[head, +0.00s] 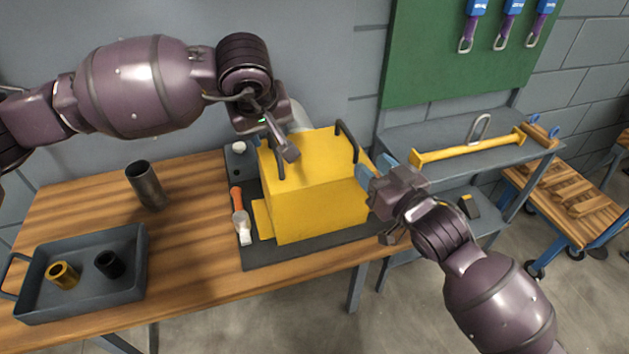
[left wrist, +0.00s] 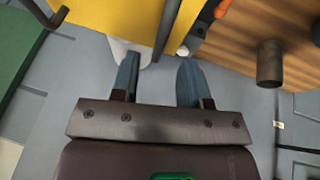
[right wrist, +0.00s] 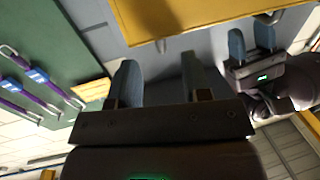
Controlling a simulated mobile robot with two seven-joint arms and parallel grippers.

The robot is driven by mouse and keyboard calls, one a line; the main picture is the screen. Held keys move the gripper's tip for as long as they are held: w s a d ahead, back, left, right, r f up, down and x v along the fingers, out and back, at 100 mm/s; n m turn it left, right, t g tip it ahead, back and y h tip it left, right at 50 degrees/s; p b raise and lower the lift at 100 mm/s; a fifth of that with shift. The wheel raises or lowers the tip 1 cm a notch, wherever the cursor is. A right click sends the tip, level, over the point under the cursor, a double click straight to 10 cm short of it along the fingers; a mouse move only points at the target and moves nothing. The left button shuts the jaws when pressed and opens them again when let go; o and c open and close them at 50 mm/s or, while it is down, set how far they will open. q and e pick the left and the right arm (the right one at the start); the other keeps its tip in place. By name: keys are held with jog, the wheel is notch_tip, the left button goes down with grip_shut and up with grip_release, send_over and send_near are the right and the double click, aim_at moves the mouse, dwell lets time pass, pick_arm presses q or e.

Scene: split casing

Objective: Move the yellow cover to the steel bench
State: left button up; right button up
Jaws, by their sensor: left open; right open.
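The yellow cover (head: 315,205) is a box with two dark bar handles on its top, left handle (head: 281,160) and right handle (head: 346,140). It stands on a dark mat on the wooden table. My right gripper (head: 372,172) is open beside the cover's right side; the cover's edge also shows in the right wrist view (right wrist: 190,18). Neither gripper holds anything. The grey steel bench (head: 405,140) stands to the right.
A yellow bar (head: 465,149) and a carabiner (head: 480,128) lie on the bench. An orange-handled tool (head: 240,215) lies left of the cover. A dark cup (head: 147,184) and a grey tray (head: 85,308) stand further left. A wooden-topped cart (head: 565,205) is at far right.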

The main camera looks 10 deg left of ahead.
aim_at(273, 141)
pick_arm(q)
jog(key=shift+x, duration=2.5)
pick_arm(e)
jog(key=shift+x, duration=2.5)
pick_arm(q)
grip_shut()
pick_arm(e)
grip_shut()
